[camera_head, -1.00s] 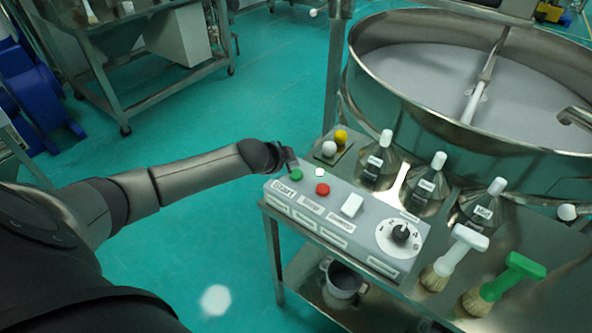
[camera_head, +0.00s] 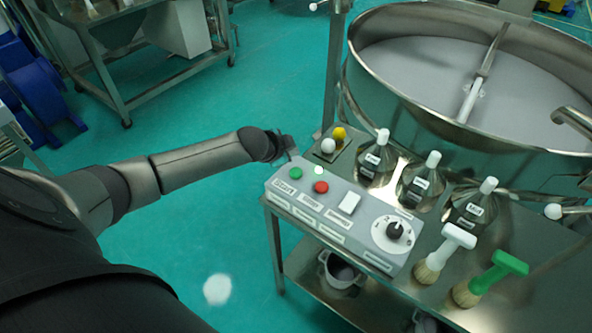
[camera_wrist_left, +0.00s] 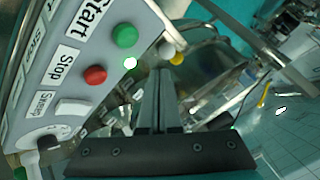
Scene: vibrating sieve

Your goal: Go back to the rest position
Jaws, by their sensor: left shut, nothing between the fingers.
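My left gripper (camera_head: 287,147) comes in from the left in the head view. It is shut and empty, just behind and above the control box (camera_head: 345,222), apart from its green button (camera_head: 296,173). In the left wrist view its closed fingers (camera_wrist_left: 158,78) point past the box edge, beside the green Start button (camera_wrist_left: 124,36) and the red Stop button (camera_wrist_left: 95,75). My right gripper is in neither view.
The box stands on a steel table with yellow and white balls (camera_head: 339,133), several labelled flasks (camera_head: 419,184) and two brushes (camera_head: 491,277). A large round sieve (camera_head: 440,90) stands behind. Open green floor (camera_head: 190,235) lies left of the table.

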